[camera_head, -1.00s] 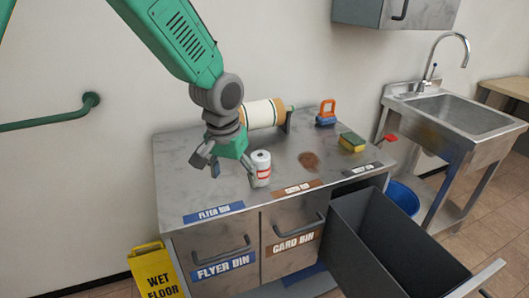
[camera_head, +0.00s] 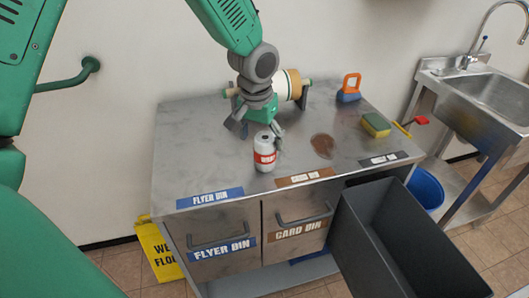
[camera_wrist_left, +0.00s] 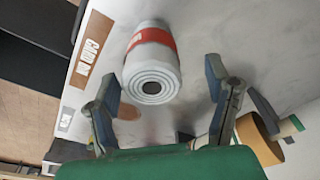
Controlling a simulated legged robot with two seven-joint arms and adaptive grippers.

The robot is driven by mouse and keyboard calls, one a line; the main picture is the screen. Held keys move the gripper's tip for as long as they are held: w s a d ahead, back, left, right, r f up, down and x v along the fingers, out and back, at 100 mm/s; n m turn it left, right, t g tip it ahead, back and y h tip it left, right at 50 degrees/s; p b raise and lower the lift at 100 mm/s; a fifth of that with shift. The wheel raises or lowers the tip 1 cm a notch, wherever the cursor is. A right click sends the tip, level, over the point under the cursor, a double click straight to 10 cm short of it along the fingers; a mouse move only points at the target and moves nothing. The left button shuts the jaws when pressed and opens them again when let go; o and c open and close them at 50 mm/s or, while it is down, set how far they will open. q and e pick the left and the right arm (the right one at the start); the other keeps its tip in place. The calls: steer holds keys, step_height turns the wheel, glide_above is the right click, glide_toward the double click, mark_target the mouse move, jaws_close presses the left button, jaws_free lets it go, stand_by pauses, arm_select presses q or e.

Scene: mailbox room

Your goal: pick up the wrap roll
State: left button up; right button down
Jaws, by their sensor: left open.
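A white roll with a red label (camera_head: 265,152) stands upright on the grey metal counter (camera_head: 190,150), near the front. My left gripper (camera_head: 257,128) is open and empty, pointing down just behind the roll, close to its top. In the left wrist view the roll (camera_wrist_left: 152,58) shows its ringed end and dark core, between and beyond the spread fingers (camera_wrist_left: 160,85); no contact shows. A larger cream and orange roll (camera_head: 292,85) lies on a holder at the back of the counter, partly hidden by my left wrist. My right gripper is out of view.
An orange-handled blue tool (camera_head: 349,89), a yellow-green sponge (camera_head: 376,124) and a brown stain (camera_head: 322,146) are on the counter's right. An open grey drawer (camera_head: 400,240) juts out front right. A sink (camera_head: 490,95) stands further right. The counter's left part is clear.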

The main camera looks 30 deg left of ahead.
mark_target(266, 152)
arm_select(q)
steer(key=shift+d+f, duration=0.2)
steer(key=shift+f, duration=0.1)
steer(key=f, duration=0.3)
steer(key=shift+w+d+f, duration=0.25)
steer(key=shift+w+d, duration=0.1)
steer(key=shift+d, duration=0.05)
steer(key=shift+w+f, duration=0.15)
steer(key=shift+f, duration=0.15)
steer(key=shift+a, duration=0.35)
steer(key=c, duration=1.1)
steer(key=shift+o, duration=0.2)
steer(key=shift+d, duration=0.1)
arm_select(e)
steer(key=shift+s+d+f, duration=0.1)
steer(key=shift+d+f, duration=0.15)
arm_select(q)
steer(key=shift+d, duration=0.1)
